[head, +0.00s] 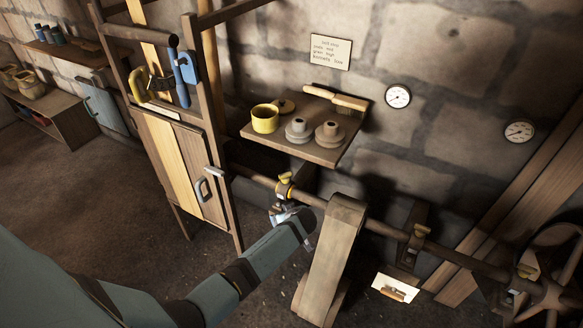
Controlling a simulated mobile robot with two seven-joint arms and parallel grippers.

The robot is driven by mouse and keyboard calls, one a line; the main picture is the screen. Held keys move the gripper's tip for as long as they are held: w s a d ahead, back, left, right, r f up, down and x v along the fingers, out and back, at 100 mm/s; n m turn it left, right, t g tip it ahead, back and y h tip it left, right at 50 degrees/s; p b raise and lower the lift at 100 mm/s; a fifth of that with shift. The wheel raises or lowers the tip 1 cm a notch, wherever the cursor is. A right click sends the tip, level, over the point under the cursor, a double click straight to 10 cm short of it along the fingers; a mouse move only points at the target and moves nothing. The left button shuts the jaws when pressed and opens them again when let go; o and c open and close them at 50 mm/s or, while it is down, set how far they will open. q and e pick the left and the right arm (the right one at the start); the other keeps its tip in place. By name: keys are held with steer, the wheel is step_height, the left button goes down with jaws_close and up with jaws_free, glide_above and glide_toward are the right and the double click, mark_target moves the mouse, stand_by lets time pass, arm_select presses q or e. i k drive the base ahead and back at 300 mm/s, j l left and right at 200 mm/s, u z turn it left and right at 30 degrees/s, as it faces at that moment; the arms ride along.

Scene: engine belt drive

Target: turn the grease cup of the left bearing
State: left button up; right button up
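The left bearing (283,192) sits on the long dark shaft, just right of the wooden cabinet. Its grease cup (286,177) is a small yellow cap standing on top. My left arm comes in from the lower left, and my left gripper (284,213) is just below and in front of this bearing. The gripper is small and partly hidden by my wrist, so I cannot tell whether its fingers are open or touching the bearing. My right gripper is not in view.
A belt-covered wheel (335,245) stands close right of my gripper. Further bearings (417,235) follow along the shaft. A wall shelf (318,150) above holds a yellow mug (265,119) and grey pots. The wooden cabinet (180,165) stands left. A small lit card (395,288) lies low right.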

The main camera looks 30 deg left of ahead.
mark_target(285, 177)
steer(key=i+j, duration=0.15)
steer(key=i, duration=0.25)
steer(key=i+j, duration=0.1)
steer(key=j, duration=0.3)
steer(key=i+j, duration=0.15)
steer(key=j, duration=0.2)
